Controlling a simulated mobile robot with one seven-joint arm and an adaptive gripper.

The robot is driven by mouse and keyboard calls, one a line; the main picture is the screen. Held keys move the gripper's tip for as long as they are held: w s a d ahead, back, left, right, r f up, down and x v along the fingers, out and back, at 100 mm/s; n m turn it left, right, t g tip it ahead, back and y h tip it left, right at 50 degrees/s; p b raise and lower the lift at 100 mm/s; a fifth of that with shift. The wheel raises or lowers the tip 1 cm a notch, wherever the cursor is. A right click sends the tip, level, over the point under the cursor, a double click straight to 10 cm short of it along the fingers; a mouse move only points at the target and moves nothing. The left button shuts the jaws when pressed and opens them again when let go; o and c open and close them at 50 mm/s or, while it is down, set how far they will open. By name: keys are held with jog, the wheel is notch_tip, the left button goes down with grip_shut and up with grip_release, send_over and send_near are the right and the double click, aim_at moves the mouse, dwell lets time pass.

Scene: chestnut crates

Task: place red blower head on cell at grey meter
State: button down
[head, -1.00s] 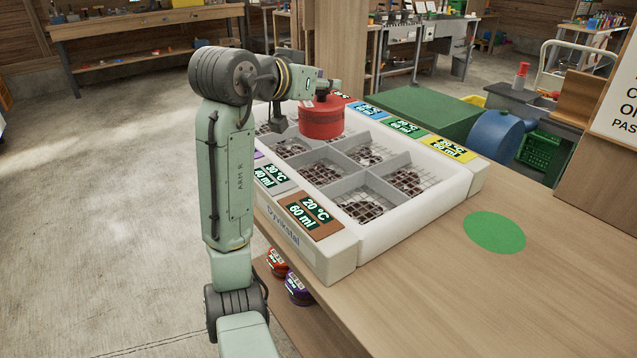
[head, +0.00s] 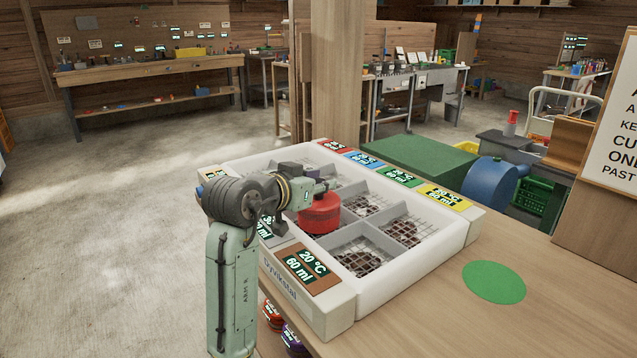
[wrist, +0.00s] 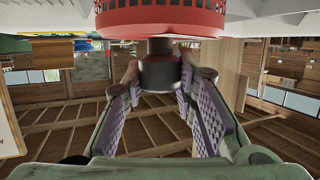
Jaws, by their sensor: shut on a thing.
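The red blower head (head: 320,214) hangs upright, low over the left-hand cells of the white crate (head: 330,318). I cannot tell whether it touches the cell floor. The grey meter label (head: 268,232) lies on the crate's near left rim, partly hidden by my arm. My gripper (head: 318,187) is above the red head. In the wrist view my gripper (wrist: 158,75) is shut on the dark neck (wrist: 160,70) of the blower head, whose red slotted rim (wrist: 160,18) fills the top. My arm hides some left cells.
A brown 20 °C label (head: 308,268) sits at the near rim. Red, blue, green and yellow labels line the far rim. A green disc (head: 494,282) lies on the clear wooden table to the right. A blue drum (head: 490,183) and green box (head: 415,160) stand behind.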

jog(key=shift+f, duration=0.1)
jog(key=c, duration=1.3)
grip_release()
jog(key=shift+r, duration=0.25)
jog(key=b+v, duration=0.1)
jog(key=v, duration=1.1)
